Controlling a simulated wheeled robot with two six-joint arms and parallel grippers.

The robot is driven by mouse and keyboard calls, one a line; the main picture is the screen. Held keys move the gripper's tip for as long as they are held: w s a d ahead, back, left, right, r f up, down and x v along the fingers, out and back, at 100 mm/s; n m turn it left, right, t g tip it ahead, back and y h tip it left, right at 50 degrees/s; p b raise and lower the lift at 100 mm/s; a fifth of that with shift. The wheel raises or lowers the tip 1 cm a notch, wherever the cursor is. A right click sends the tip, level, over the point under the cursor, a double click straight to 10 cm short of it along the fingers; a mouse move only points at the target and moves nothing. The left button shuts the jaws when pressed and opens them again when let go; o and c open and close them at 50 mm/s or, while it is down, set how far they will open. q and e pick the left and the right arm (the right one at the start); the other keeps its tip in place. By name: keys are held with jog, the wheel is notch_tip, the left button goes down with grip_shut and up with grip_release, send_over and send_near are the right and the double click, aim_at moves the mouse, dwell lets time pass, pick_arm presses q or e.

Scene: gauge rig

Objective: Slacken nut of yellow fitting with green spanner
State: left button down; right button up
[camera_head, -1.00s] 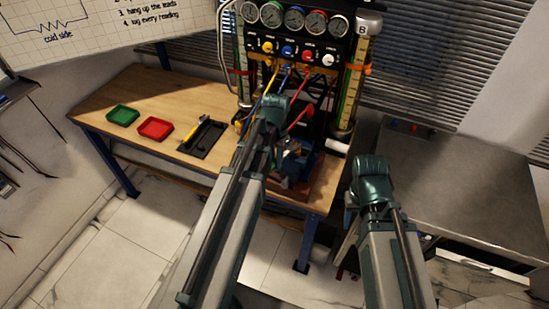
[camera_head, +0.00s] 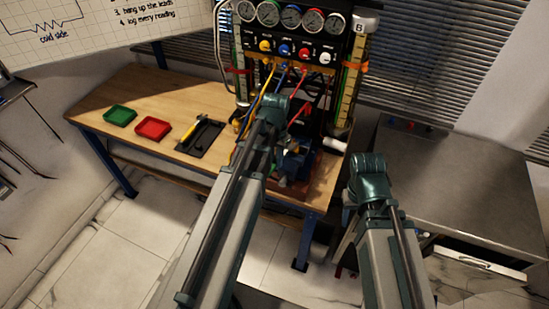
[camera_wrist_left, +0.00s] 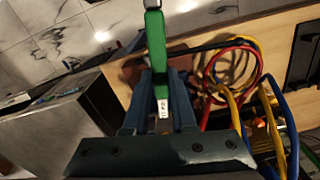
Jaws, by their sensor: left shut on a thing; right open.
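A green spanner (camera_wrist_left: 156,45) is gripped in my left gripper (camera_wrist_left: 159,82), its head toward the top edge of the left wrist view. In the head view my left arm hides that gripper's fingertips and the spanner. A yellow knob-like fitting (camera_head: 265,45) is at the left of a row of coloured ones on the gauge panel, with a yellow lead (camera_head: 265,60) just below. I cannot make out its nut. The spanner's head is not seen on any nut. My right gripper (camera_head: 367,180) is held low at the right, apart from the bench; its fingertips are hidden.
The wooden bench (camera_head: 100,93) carries a green tray (camera_head: 120,115), a red tray (camera_head: 152,128) and a black tray (camera_head: 205,140) with a yellow-handled tool. Loose red, yellow and blue hoses (camera_wrist_left: 235,60) lie right of my left gripper. A grey cabinet (camera_head: 455,180) stands right.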

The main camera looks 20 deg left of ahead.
pick_arm(q)
jog(key=shift+w+a+m, duration=0.3)
jog(key=shift+a+m, duration=0.6)
jog(key=shift+m, duration=0.1)
jog(key=shift+s, duration=0.2)
dwell(0.5)
jog(key=shift+s+a, duration=0.3)
jog(key=shift+s, duration=0.4)
jog(key=shift+s+a, duration=0.35)
jog(key=shift+s, duration=0.4)
jog(key=shift+s+a, duration=0.3)
jog(key=shift+s, duration=0.4)
jog(key=shift+r, duration=0.15)
notch_tip(320, 180, up, 4)
jog(key=p, duration=0.4)
jog(key=shift+r+p, duration=0.15)
jog(key=shift+p, duration=0.15)
